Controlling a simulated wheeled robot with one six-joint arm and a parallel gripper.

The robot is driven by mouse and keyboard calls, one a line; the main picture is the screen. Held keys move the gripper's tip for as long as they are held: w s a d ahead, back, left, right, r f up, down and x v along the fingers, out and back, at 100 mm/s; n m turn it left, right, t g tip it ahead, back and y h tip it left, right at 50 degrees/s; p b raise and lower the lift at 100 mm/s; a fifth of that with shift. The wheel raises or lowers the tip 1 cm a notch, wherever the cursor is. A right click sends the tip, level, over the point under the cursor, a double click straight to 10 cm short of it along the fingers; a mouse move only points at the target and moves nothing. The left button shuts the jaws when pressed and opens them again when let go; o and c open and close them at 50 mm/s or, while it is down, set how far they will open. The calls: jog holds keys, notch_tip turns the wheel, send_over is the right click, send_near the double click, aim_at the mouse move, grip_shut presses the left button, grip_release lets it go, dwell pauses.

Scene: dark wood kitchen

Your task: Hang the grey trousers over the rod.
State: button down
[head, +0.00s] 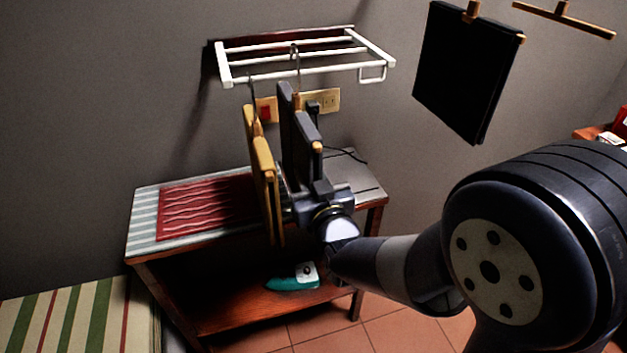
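The white wall rack (300,76) has several parallel rods. A dark grey folded garment, apparently the grey trousers (299,130), hangs below it over a wooden hanger. That hanger's hook (296,58) rises to the rods; I cannot tell exactly how it sits on them. A mustard-tan garment (262,165) on another hanger is close on its left. My gripper (291,202) is just below the grey garment and right beside the tan one. Its fingertips are partly hidden, so whether it is open, or touches or holds either cloth, is unclear.
A black garment (465,75) hangs at the upper right, near a bare wooden hanger (563,18). Below the rack stands a wooden table (140,262) with a red patterned cloth (205,208). A teal iron (292,279) sits on its lower shelf. A striped surface (75,315) is lower left.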

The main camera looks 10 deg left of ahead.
jog(key=shift+f+b, duration=1.85)
jog(key=shift+b, duration=0.35)
jog(key=c, duration=1.4)
grip_release()
jog(key=shift+c, duration=0.2)
jog(key=o, duration=0.4)
jog(key=shift+f, duration=0.1)
jog(key=shift+f, duration=0.1)
jog(key=shift+s, duration=0.15)
jog(key=b+v, duration=0.1)
jog(key=v, duration=0.9)
jog(key=shift+s+d, duration=0.2)
jog(key=shift+s, duration=0.05)
